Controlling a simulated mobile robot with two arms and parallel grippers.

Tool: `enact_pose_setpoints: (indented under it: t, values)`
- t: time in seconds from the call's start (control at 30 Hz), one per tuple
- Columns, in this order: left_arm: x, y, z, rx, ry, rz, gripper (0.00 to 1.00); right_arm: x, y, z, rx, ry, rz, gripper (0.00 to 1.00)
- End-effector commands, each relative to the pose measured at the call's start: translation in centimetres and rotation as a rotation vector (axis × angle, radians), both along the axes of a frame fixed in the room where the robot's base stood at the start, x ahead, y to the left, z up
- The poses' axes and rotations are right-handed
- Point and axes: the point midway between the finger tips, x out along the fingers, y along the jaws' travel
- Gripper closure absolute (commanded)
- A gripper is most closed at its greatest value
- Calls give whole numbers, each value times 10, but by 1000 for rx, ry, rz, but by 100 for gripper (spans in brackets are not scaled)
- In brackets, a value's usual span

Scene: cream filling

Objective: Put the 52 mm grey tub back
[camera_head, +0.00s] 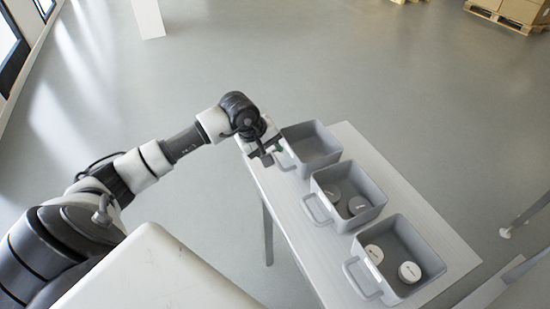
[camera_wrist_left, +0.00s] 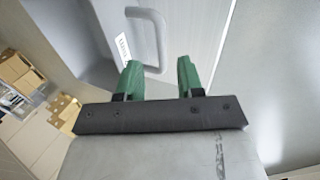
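Three grey tubs with loop handles stand in a row on a white table: a far one (camera_head: 325,158), a middle one (camera_head: 366,215) and a near one (camera_head: 412,292). I cannot read which is the 52 mm tub. The far tub looks empty. My left gripper (camera_head: 274,153) is beside the far tub's handle. In the left wrist view its green fingers (camera_wrist_left: 157,78) are apart, and a grey handle (camera_wrist_left: 160,30) shows at the fingertips, its lower end between them. A white label (camera_wrist_left: 123,46) there is too small to read. My right gripper is not in view.
The white table (camera_head: 385,168) has a bare strip to the right of the tubs. Boxes on a pallet (camera_head: 510,12) stand far off. The floor left of the table is clear.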

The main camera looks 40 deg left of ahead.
Motion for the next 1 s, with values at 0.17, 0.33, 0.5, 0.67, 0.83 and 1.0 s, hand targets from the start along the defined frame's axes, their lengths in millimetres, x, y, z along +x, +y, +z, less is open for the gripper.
enact_pose_setpoints:
  t: [0.17,0.33,0.5,0.67,0.83,1.0]
  values:
    - [-14,8,34,4,-1,-1,63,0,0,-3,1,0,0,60]
    - [-23,12,55,2,0,0,63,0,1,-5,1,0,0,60]
    - [-26,13,63,0,1,-1,63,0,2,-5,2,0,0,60]
    - [-26,13,63,0,1,0,63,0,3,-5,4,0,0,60]
    - [-26,13,63,0,1,0,63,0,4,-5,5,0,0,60]
    - [-26,13,63,0,1,0,63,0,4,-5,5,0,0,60]
